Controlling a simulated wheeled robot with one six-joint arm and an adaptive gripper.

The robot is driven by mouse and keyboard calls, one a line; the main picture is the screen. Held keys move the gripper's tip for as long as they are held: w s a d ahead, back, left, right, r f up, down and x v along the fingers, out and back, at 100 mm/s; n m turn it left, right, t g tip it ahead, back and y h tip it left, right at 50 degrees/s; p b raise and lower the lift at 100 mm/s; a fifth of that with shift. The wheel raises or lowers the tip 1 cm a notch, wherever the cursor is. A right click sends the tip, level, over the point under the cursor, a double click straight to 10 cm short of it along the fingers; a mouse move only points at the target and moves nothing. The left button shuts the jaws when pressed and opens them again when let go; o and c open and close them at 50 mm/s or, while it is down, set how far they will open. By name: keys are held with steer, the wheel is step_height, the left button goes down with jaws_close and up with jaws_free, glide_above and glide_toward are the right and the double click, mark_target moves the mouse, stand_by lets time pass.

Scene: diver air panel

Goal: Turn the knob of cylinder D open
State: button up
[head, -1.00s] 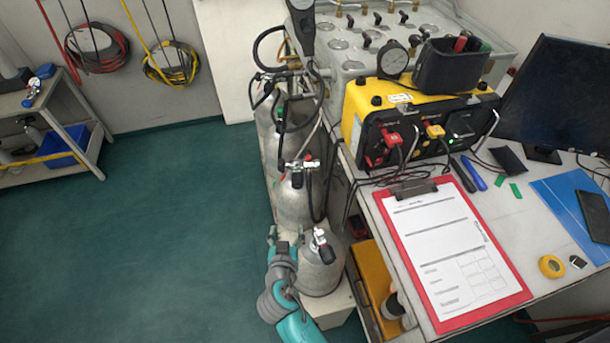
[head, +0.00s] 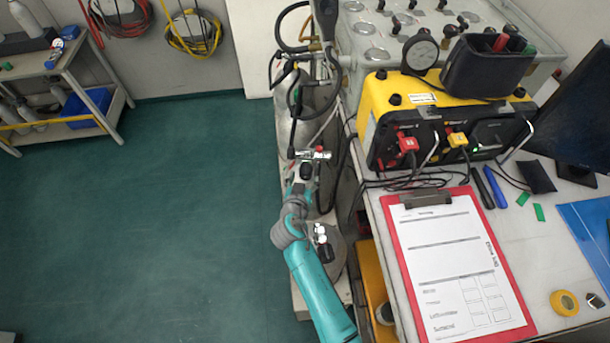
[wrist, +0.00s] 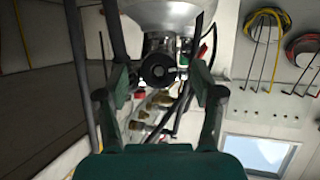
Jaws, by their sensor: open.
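Several grey cylinders stand in a row beside the bench in the head view. The nearest cylinder (head: 334,262) has a black knob (head: 325,250) on its valve. The second cylinder (head: 327,190) has a metal valve (head: 314,154) and is partly hidden by my arm. No letter is readable, so I cannot tell which is D. My gripper (head: 303,178) is at the second cylinder's valve. In the wrist view, my gripper (wrist: 160,84) is open, with a round black knob (wrist: 158,69) between and just beyond its fingers. Contact cannot be told.
Black hoses (head: 297,105) hang by the far cylinders. The bench on the right holds a yellow-black case (head: 395,100) and a red clipboard (head: 515,285). A shelf cart (head: 85,65) stands far left. The green floor (head: 150,220) left of the cylinders is clear.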

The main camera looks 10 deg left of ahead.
steer(key=shift+x, duration=0.85)
steer(key=c, duration=1.1)
steer(key=shift+c, duration=0.2)
